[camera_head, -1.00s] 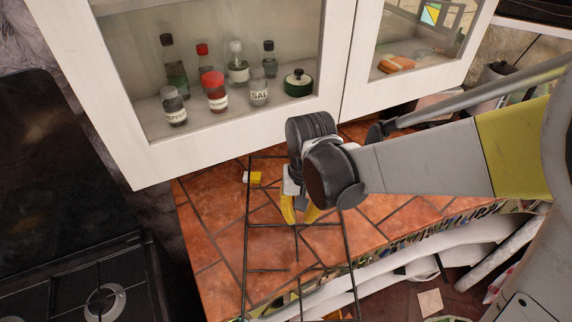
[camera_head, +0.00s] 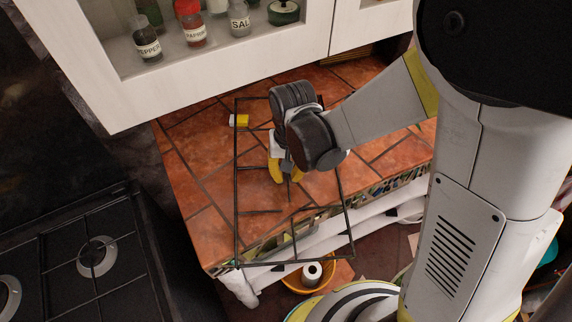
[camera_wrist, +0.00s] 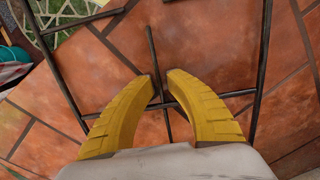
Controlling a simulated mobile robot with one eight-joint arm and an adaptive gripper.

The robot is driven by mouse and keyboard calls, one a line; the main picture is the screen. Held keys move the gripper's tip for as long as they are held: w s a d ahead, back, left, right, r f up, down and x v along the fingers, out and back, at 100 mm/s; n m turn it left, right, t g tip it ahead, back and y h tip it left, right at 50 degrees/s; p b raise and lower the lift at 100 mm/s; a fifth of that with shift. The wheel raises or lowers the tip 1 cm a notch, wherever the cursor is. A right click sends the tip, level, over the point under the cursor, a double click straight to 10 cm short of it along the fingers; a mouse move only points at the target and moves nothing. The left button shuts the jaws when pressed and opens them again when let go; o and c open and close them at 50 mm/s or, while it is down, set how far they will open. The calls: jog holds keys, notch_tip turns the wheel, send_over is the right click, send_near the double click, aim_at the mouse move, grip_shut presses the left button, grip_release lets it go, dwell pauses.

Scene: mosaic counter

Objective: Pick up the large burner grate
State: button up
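The large burner grate (camera_head: 237,185) is a thin black wire frame with short inner bars. In the head view it spans the tiled counter, and its near right part extends past the counter's front edge. I cannot tell whether it touches the tiles. My gripper (camera_head: 289,181), with curved yellow fingers, is at the grate's inner bars. In the wrist view, the fingertips (camera_wrist: 161,82) are close together on either side of a short inner bar, shut on it. The grate's side bars (camera_wrist: 262,70) run to both sides. The hand hides part of the grate in the head view.
A small yellow and white block (camera_head: 240,120) lies on the tiled counter (camera_head: 190,165) beside the grate's back left. A glass-fronted cabinet (camera_head: 190,75) hangs above. A black stove (camera_head: 100,250) stands left. An orange bowl (camera_head: 305,278) is on the floor below the front edge.

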grip_shut()
jog(key=shift+r, duration=0.1)
